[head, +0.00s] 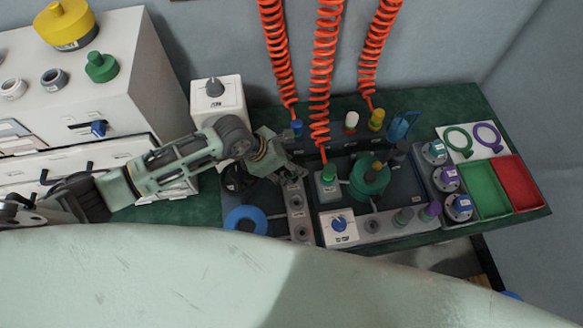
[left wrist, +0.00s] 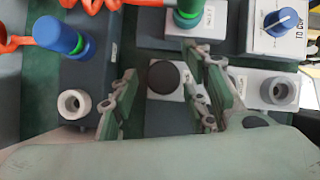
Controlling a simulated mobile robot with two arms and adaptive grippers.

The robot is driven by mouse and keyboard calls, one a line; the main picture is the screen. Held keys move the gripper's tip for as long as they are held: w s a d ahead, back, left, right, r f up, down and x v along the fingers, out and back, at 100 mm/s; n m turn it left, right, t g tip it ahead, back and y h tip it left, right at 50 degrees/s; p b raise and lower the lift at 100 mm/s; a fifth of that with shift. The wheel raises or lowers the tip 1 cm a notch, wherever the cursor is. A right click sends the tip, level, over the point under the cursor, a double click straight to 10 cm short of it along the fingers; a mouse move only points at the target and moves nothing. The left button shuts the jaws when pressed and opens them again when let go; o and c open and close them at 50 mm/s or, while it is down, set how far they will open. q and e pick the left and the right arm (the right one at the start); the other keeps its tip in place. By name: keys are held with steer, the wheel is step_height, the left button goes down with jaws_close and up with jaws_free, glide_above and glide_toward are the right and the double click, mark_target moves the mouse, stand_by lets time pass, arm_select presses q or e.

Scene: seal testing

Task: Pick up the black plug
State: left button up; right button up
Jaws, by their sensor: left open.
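The black plug (left wrist: 163,77) shows in the left wrist view as a round black top on a pale block, between my two fingers. My left gripper (left wrist: 162,88) is open, with one finger on each side of the plug and a visible gap to each. In the head view my left gripper (head: 291,174) is over the dark test bench, above the strip with round sockets. My right gripper is in neither view.
A white box with a blue knob (head: 340,224) and a green-topped plug (head: 328,174) with an orange coiled hose stand close to the gripper. A green tray (head: 485,190) and a red tray (head: 517,182) are at the right.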

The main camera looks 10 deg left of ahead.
arm_select(q)
steer(key=shift+c, duration=1.1)
jaws_close()
